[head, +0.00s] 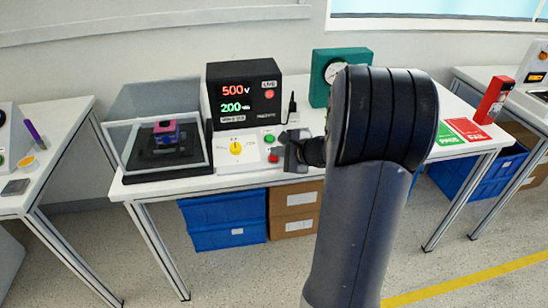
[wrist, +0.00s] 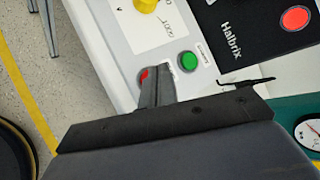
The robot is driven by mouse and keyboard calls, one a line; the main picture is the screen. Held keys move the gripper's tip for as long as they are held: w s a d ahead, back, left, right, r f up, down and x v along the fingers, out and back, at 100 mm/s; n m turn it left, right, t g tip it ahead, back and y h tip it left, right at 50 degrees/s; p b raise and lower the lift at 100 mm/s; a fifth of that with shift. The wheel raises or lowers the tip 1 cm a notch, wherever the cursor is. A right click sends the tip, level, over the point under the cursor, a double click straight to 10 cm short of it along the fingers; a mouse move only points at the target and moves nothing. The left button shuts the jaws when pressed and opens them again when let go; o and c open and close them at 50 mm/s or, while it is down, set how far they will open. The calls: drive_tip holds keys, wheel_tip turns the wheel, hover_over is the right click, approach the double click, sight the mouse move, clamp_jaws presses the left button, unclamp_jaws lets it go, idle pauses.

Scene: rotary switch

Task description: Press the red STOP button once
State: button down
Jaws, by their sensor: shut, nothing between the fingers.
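The red STOP button (head: 273,158) sits on the front right of a white control panel (head: 224,160), below a green button (head: 269,138). In the wrist view the red button (wrist: 144,74) shows only partly, at the left edge of my gripper's fingers. My gripper (head: 286,152) is shut and empty, just right of the red button in the head view. In the wrist view my gripper's fingertips (wrist: 158,68) lie over the panel edge beside the button. I cannot tell whether they touch it. The green button (wrist: 188,61) is clear of the fingers.
A yellow knob (head: 236,148) is left of the buttons. A black display box (head: 243,95) reading 500 and 200 stands behind the panel. A clear-walled case (head: 133,150) stands left. A teal gauge box (head: 321,80) stands behind my arm. Red and green cards (head: 468,128) lie right.

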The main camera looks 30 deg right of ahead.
drive_tip(key=shift+w+f+b, duration=0.15)
drive_tip(key=shift+f+b, duration=0.25)
drive_tip(key=shift+b, duration=0.05)
drive_tip(key=shift+w+d+f+b, duration=0.1)
drive_tip(key=shift+f+b, duration=0.3)
drive_tip(key=shift+b, duration=0.15)
idle(0.5)
drive_tip(key=shift+r, duration=0.1)
drive_tip(key=shift+s+r+p, duration=0.25)
drive_tip(key=shift+r+p, duration=0.25)
drive_tip(key=shift+r, duration=0.2)
drive_tip(key=r+p, duration=0.1)
drive_tip(key=s+r+p, duration=0.1)
drive_tip(key=r, duration=0.1)
drive_tip(key=r+p, duration=0.1)
drive_tip(key=shift+s+a+r, duration=0.25)
drive_tip(key=shift+a+r, duration=0.05)
drive_tip(key=shift+r, duration=0.1)
drive_tip(key=shift+a, duration=0.1)
idle(0.8)
